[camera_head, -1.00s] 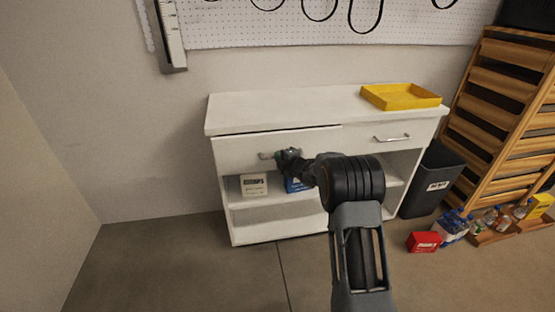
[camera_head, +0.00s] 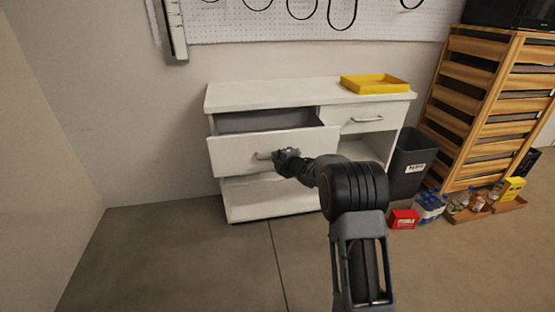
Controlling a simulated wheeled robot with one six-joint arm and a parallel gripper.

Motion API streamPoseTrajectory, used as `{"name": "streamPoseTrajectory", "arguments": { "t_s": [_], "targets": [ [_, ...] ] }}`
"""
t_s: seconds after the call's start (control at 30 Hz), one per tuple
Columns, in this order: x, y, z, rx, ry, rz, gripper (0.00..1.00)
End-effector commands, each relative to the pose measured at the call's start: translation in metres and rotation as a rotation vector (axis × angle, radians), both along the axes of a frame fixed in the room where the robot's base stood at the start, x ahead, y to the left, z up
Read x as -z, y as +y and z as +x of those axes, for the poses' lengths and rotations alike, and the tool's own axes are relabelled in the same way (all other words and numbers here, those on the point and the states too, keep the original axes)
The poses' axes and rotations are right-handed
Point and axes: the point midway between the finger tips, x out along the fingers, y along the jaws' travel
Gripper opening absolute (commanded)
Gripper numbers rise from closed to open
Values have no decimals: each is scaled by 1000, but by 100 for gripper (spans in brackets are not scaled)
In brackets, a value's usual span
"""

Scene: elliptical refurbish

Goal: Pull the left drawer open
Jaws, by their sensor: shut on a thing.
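The left drawer (camera_head: 235,153) of the white cabinet (camera_head: 275,95) stands well out from the body, and its grey interior (camera_head: 265,121) shows from above. My gripper (camera_head: 284,158) is at the drawer's front, shut on the bar handle (camera_head: 264,155). The handle's left end shows; its right part is hidden by my gripper. The right drawer (camera_head: 350,127) is shut, with its own bar handle (camera_head: 367,119).
A yellow tray (camera_head: 375,84) lies on the cabinet top. A dark bin (camera_head: 408,165), a red box (camera_head: 403,219) and a wooden rack (camera_head: 490,100) with bottles before it stand at right. The floor (camera_head: 190,255) at front left is clear.

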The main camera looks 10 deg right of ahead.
Motion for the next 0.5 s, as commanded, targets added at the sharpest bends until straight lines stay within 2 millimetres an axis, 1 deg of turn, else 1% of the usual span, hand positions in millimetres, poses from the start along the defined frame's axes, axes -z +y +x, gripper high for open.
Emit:
{"name": "streamPoseTrajectory", "arguments": {
  "t_s": [0.03,0.5],
  "targets": [
    [0,-2,0,7,1,-1,0],
    [0,2,0,2,2,-1,0]
  ]
}}
